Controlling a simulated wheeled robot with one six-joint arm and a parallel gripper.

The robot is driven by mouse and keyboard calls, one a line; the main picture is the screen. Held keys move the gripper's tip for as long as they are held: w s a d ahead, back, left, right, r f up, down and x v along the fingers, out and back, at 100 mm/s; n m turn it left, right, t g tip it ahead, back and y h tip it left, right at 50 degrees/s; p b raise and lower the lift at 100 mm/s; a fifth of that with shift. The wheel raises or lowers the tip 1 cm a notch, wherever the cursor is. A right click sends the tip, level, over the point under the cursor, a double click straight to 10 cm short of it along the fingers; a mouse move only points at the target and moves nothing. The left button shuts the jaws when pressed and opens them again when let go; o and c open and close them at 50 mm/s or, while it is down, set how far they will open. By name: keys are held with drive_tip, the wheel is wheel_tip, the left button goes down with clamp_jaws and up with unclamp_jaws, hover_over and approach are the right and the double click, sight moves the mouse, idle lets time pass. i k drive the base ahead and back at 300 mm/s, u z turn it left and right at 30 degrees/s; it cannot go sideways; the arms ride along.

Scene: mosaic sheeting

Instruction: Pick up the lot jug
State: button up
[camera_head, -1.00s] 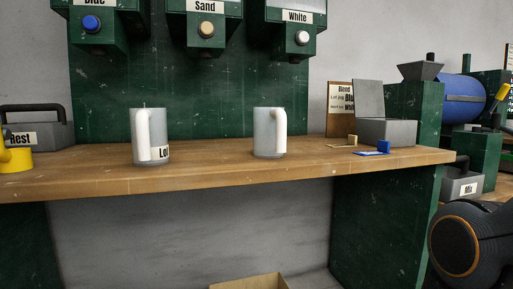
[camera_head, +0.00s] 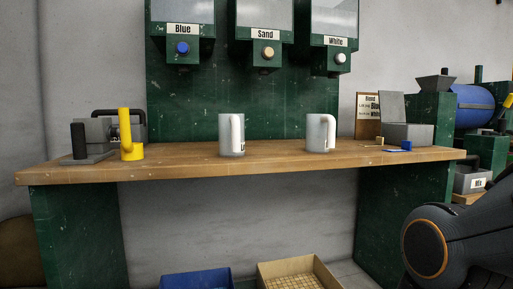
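The lot jug (camera_head: 228,136) is a pale, cloudy jug standing upright on the wooden bench. Its handle faces the camera and slightly right. Only the start of its label shows, low beside the handle. A second jug (camera_head: 315,133) of the same kind stands upright to its right, with its handle on the right and no label visible. The two jugs are apart. A dark, rounded part of my own arm shows at the lower right. My gripper is not in view.
A grey box (camera_head: 408,134) and small blue piece lie right. Dispensers labelled Blue, Sand and White hang above. Blue (camera_head: 196,280) and tan (camera_head: 300,268) bins are below. Bench space around the jugs is clear.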

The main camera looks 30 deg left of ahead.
sight(232, 127)
drive_tip(key=u, duration=1.4)
